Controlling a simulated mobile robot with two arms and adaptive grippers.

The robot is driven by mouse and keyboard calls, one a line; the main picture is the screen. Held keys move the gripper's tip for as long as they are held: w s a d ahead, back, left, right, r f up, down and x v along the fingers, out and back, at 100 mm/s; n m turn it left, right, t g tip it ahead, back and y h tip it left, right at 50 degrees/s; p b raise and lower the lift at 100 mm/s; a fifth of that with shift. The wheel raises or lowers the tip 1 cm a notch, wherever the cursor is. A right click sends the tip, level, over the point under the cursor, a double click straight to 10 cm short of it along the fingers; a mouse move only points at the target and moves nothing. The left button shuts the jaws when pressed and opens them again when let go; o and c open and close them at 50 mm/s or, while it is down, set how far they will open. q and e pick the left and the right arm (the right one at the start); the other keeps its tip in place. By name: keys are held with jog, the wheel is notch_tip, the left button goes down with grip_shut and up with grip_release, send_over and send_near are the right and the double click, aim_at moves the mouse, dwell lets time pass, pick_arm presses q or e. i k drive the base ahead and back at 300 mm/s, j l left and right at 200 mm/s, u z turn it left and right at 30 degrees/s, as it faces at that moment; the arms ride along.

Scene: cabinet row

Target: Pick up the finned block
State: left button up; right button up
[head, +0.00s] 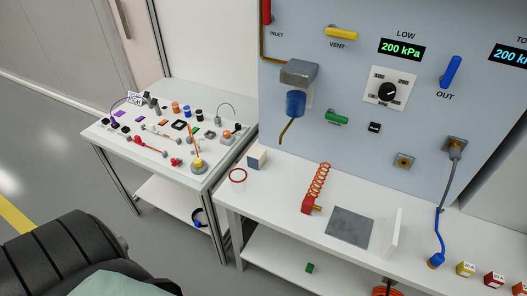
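I cannot clearly pick out a finned block in the head view. Many small parts lie on the left table, too small to tell whether one has fins; a dark square piece (179,125) is among them. A small pale block with a bluish-grey face (257,158) stands at the back left of the right bench, and no fins can be made out on it. Neither of my grippers is in view.
The left table (192,173) is crowded and has a lower shelf. A blue-grey valve panel (350,120) rises behind.

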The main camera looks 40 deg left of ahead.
aim_at(253, 163)
jog(key=j, duration=0.95)
jog(key=i+j+u, duration=0.15)
jog(key=j, duration=0.8)
